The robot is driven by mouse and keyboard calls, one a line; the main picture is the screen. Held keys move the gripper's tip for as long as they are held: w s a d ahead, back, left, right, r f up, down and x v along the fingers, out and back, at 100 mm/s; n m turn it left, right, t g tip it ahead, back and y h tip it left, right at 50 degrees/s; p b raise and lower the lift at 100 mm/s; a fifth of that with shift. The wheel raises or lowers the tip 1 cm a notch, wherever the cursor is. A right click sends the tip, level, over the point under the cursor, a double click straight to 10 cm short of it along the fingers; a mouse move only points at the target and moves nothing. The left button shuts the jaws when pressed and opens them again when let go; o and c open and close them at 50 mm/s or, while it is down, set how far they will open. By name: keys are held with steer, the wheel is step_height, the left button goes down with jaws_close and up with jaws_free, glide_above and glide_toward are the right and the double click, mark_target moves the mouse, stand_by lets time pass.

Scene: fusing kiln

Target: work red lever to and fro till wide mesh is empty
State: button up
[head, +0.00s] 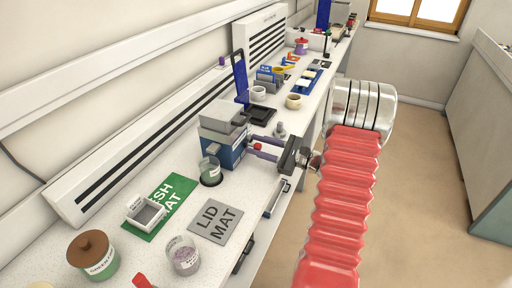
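A blue and grey machine (222,138) stands at the bench's front edge. Its small red lever (257,147) sticks out on the right side. My gripper (260,148) is at the lever from the right, with its two fingers apart and the red knob between them; I cannot tell whether either finger touches it. A clear glass jar (210,172) stands below the machine's front. A white square frame (145,213) sits on the green mesh mat (171,192); whether it is the wide mesh I cannot tell. The inside of the machine is hidden.
A grey lid mat (215,221) lies bare in front of the machine. A jar of purplish grains (183,256) and a brown-lidded jar (93,256) stand nearer. The floor to the right is clear.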

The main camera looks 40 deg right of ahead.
steer(key=shift+o, duration=1.1)
steer(key=shift+a, duration=0.1)
steer(key=v, duration=1.4)
steer(key=shift+w, duration=0.1)
steer(key=shift+s, duration=0.4)
steer(key=shift+a, duration=0.1)
